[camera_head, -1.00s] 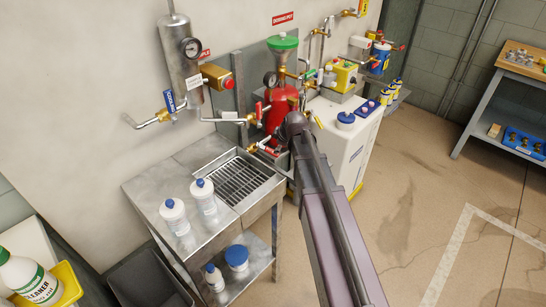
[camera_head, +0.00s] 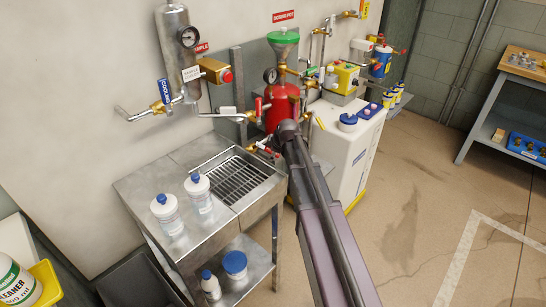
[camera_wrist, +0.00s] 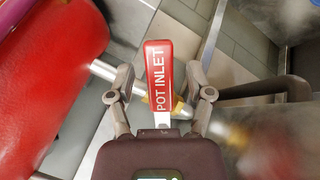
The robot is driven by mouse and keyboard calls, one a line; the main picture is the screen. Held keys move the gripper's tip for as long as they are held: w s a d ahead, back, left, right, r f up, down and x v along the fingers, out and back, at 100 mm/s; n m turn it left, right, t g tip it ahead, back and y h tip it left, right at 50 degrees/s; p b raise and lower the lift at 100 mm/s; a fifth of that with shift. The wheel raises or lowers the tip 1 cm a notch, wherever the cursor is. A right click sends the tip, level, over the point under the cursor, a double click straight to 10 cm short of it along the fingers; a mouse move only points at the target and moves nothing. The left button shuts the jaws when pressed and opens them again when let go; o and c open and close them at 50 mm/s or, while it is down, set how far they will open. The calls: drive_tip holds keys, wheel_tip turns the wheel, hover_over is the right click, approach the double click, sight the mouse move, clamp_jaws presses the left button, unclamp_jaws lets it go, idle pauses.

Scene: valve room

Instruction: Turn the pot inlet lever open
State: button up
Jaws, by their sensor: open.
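The pot inlet lever (camera_wrist: 159,75) is a red handle with white "POT INLET" lettering, pointing up the wrist view. It lies between the two fingers of my open gripper (camera_wrist: 160,84), with a gap visible on each side. A pale pipe with a brass fitting (camera_wrist: 178,106) runs slantwise behind the lever, so the lever lies across it. The red pot (camera_wrist: 48,70) fills the left of the wrist view. In the head view the red pot (camera_head: 281,104) stands under a green funnel (camera_head: 283,37); my arm hides the gripper and I cannot pick out the lever there.
A steel sink bench (camera_head: 150,186) with white bottles (camera_head: 167,213) stands left of my arm. A white cabinet (camera_head: 340,150) stands right of the pot. Another red-handled valve (camera_head: 258,108) sits left of the pot. The floor at the right (camera_head: 420,190) is open.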

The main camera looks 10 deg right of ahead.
drive_tip(key=shift+w+f, duration=0.15)
drive_tip(key=shift+f, duration=0.15)
clamp_jaws()
drive_tip(key=shift+a, duration=0.2)
